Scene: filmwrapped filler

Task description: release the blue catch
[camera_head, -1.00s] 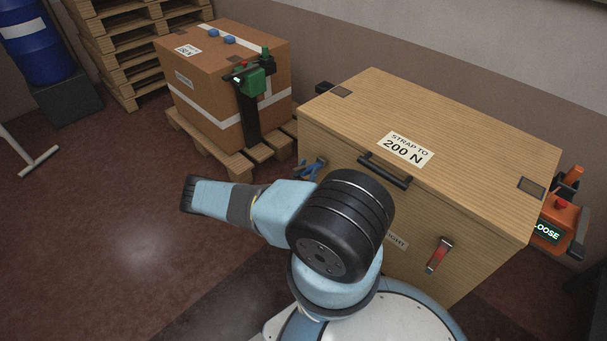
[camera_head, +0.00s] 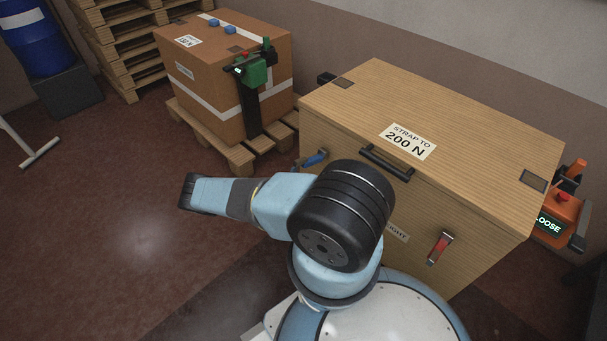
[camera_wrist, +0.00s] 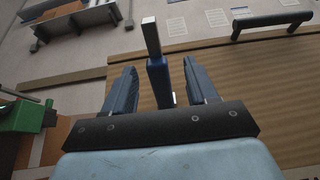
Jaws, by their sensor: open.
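The blue catch (camera_head: 315,159) is on the left part of the wooden box's front (camera_head: 470,262), partly hidden by my arm. In the wrist view, its blue lever (camera_wrist: 157,80) with a pale metal piece beyond stands between the two fingers of my gripper (camera_wrist: 159,66). The gripper is open, with a gap visible to the right of the lever. In the head view, my arm's black joint hides most of the gripper.
A black handle (camera_head: 387,163) is on the box front; it shows upper right in the wrist view (camera_wrist: 272,22). A red catch (camera_head: 440,246) is farther right. An orange device (camera_head: 556,217) reads LOOSE. A strapped carton (camera_head: 205,85) with a green device (camera_head: 252,72) stands on a pallet behind.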

